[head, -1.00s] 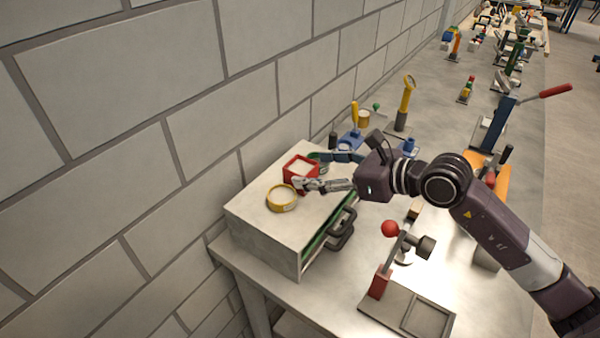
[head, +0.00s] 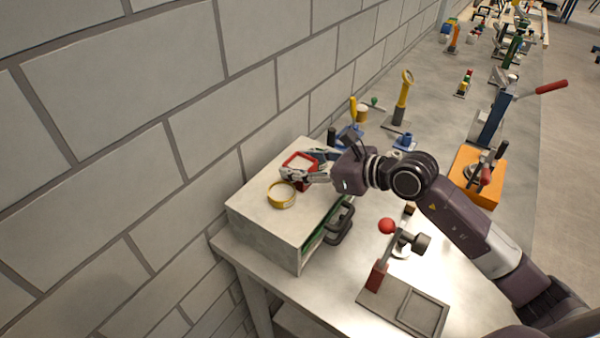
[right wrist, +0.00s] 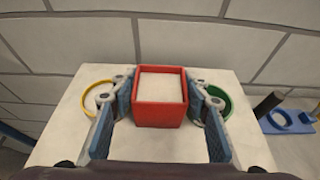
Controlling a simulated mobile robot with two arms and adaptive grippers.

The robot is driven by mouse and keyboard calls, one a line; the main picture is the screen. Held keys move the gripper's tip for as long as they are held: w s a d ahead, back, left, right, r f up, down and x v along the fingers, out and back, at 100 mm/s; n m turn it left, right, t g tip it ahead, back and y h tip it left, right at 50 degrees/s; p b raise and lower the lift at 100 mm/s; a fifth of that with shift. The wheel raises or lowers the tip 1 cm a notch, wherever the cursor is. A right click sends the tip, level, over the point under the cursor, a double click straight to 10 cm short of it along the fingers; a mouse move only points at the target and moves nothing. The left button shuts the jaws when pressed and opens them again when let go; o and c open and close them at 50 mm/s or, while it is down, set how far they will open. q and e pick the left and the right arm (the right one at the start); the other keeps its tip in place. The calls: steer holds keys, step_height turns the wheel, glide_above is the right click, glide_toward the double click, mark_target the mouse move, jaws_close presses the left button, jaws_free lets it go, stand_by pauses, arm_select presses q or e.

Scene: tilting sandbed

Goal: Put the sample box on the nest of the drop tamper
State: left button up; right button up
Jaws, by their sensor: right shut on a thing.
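The red square sample box (head: 299,171), filled with pale sand, stands on top of a grey cabinet beside the wall. My right gripper (head: 306,165) has one finger on each side of it and is shut on it. In the right wrist view the red box (right wrist: 160,116) sits upright between the two fingers (right wrist: 160,98). What looks like the drop tamper (head: 381,268) stands on the bench at the front, with a red ball lever and a dark cylinder. Its base plate has a square recessed nest (head: 422,313), which is empty. My left gripper is not in view.
A yellow ring (head: 282,195) lies on the cabinet (head: 268,222) close to the box; a green ring (right wrist: 217,95) is on the other side. Black handles (head: 342,222) stick out of the cabinet's front. An orange block (head: 470,180) and several lever tools stand farther along the bench.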

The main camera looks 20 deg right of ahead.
steer(key=shift+r, duration=0.1)
steer(key=shift+c, duration=1.2)
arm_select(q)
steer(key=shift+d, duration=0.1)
